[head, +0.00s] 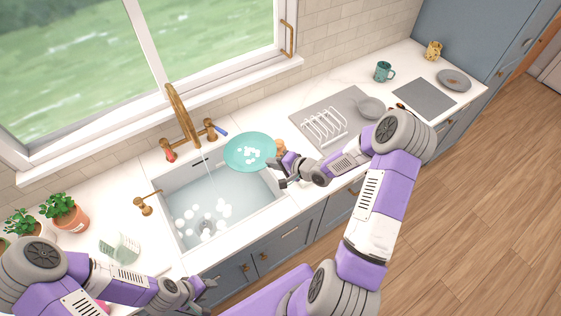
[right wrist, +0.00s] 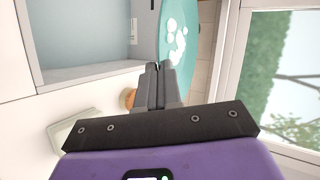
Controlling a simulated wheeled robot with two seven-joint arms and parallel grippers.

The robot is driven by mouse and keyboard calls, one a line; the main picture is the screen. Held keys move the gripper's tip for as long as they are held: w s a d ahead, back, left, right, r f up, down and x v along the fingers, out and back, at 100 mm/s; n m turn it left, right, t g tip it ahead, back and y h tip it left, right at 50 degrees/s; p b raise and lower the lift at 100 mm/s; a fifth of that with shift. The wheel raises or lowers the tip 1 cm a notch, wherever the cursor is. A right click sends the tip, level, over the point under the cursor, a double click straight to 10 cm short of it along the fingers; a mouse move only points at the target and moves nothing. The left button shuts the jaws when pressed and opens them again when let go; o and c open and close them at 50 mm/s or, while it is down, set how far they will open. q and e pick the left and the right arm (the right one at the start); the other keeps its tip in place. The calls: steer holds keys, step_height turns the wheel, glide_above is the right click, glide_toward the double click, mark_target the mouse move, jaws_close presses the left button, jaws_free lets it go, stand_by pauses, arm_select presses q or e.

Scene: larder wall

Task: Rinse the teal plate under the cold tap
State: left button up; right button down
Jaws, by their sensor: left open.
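The teal plate (head: 249,152) is over the right end of the sink (head: 178,238), with white suds on its upper face. My right gripper (head: 281,172) is shut on the plate's near right rim; the right wrist view shows the closed fingers (right wrist: 160,72) at the plate's edge (right wrist: 184,72). The brass tap (head: 181,112) has a blue-marked handle (head: 216,131) on the right and a red-marked handle (head: 169,152) on the left. My left gripper (head: 201,293) is open and empty in front of the sink.
Suds float in the sink water. A teal mug (head: 383,71) is further right. A clear container (head: 119,247) and potted plants (head: 65,212) are at the left.

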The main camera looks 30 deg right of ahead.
mark_target(242, 166)
steer(key=shift+w+a+f+b, duration=0.2)
steer(key=shift+w+a+b, duration=0.2)
steer(key=shift+a, duration=0.2)
steer(key=shift+w+a+f+b, duration=0.15)
steer(key=shift+w+a+b, duration=0.15)
steer(key=shift+a, duration=0.3)
steer(key=w+a+b, duration=0.2)
steer(key=a+b, duration=0.1)
steer(key=shift+w+a+f, duration=0.1)
steer(key=shift+a+f, duration=0.15)
steer(key=shift+f, duration=0.15)
steer(key=shift+w+a+f+b, duration=0.15)
steer(key=shift+w+a+b, duration=0.4)
steer(key=shift+a, duration=0.25)
steer(key=shift+w+a+f+b, duration=0.1)
steer(key=shift+w+a+b, duration=0.35)
steer(key=shift+a, duration=0.3)
steer(key=shift+w, duration=0.1)
steer(key=shift+w+d, duration=0.35)
steer(key=shift+w, duration=0.05)
steer(key=shift+s+a, duration=0.15)
steer(key=shift+s, duration=0.05)
steer(key=shift+s+a, duration=0.25)
steer(key=shift+s, duration=0.1)
